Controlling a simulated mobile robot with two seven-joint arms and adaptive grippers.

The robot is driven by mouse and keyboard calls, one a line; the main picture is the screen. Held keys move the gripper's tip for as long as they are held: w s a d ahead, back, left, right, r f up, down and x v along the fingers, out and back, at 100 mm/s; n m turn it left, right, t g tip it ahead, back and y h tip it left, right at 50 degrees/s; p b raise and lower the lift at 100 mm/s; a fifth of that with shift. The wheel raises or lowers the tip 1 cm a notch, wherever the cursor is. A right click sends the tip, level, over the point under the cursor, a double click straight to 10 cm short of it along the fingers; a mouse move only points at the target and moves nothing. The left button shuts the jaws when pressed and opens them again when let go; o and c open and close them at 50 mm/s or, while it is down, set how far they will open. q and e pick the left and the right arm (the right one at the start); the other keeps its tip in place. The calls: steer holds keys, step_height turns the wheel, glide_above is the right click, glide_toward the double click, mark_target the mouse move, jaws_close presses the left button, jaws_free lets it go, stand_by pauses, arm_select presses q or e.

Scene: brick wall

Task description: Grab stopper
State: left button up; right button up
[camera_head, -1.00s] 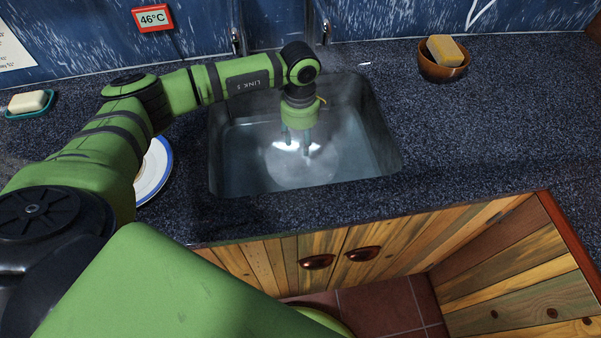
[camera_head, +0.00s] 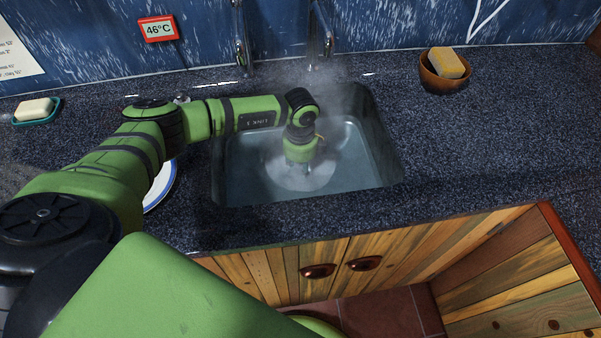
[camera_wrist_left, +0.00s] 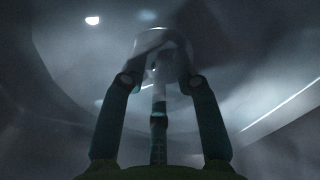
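My left gripper (camera_head: 304,178) reaches down into the metal sink (camera_head: 362,160), its fingers pointing at the bottom and partly lost in haze. A pale round shape (camera_head: 322,178) shows around it on the sink floor; I cannot tell what it is. In the left wrist view the dark fingers of my left gripper (camera_wrist_left: 160,65) bend in around a small, pale, round thing (camera_wrist_left: 160,37), perhaps the stopper. The view is too dim to tell whether they grip it. No stopper shows clearly in the head view. My right gripper is not in view.
A plate (camera_head: 160,187) with a blue rim lies left of the sink, partly behind my arm. Soap in a teal dish (camera_head: 38,119) is at the far left. A sponge (camera_head: 446,62) sits in a brown bowl (camera_head: 440,84) at the right. Taps (camera_head: 322,40) stand behind the sink.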

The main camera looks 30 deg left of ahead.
arm_select(q)
jaws_close()
